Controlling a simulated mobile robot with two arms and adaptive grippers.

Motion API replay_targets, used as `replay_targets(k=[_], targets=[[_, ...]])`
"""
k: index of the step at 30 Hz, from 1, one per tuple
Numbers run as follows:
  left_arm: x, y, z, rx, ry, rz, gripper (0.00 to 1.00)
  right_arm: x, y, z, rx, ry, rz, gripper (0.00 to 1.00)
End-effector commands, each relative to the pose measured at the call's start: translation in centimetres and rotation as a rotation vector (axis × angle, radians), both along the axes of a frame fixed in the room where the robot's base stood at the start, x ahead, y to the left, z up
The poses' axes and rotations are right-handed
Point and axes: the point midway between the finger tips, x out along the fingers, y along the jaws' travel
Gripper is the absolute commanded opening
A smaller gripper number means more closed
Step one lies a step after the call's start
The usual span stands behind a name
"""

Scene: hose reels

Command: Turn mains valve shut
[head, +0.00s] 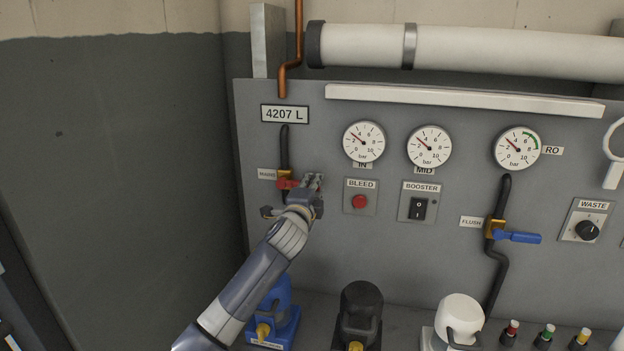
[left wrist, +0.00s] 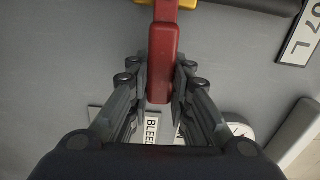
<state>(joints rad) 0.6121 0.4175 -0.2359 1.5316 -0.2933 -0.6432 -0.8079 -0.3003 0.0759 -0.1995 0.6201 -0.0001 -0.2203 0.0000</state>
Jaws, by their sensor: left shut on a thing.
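The mains valve has a brass body (head: 285,174) on a dark vertical pipe, with a label to its left that is partly readable. Its red lever (head: 288,184) points sideways to the right, across the pipe. My left gripper (head: 315,183) is at the lever's free end. In the left wrist view the red lever (left wrist: 163,62) runs between the two fingers of my left gripper (left wrist: 161,82), which are shut on it. The valve's yellow body (left wrist: 186,3) shows at the top edge there. My right gripper is not in view.
A BLEED button (head: 360,202) and a BOOSTER switch (head: 418,209) sit right of the valve. Three gauges are above them. A FLUSH valve with a blue lever (head: 517,237) is further right. Blue (head: 272,310), black and white units stand below on the ledge.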

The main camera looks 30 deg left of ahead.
Motion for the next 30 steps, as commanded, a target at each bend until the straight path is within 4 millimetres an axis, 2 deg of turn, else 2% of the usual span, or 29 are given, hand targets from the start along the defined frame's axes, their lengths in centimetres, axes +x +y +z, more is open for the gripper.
replay_targets(k=[6, 20, 21, 23, 30], targets=[[0.01, -0.04, -0.65, 0.049, 0.016, 0.001, 0.00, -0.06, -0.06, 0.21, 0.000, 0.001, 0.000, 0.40], [0.00, -0.05, -0.82, 0.061, 0.020, 0.000, 0.00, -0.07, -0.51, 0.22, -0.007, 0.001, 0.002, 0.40], [0.00, -0.05, -0.83, 0.061, 0.020, 0.000, 0.25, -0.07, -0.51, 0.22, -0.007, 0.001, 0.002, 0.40], [0.00, -0.06, -0.82, 0.061, 0.020, 0.000, 0.39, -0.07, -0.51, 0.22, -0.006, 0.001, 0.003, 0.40], [0.01, -0.04, -0.63, 0.058, 0.016, 0.000, 0.40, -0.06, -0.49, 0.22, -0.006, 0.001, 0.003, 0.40]])
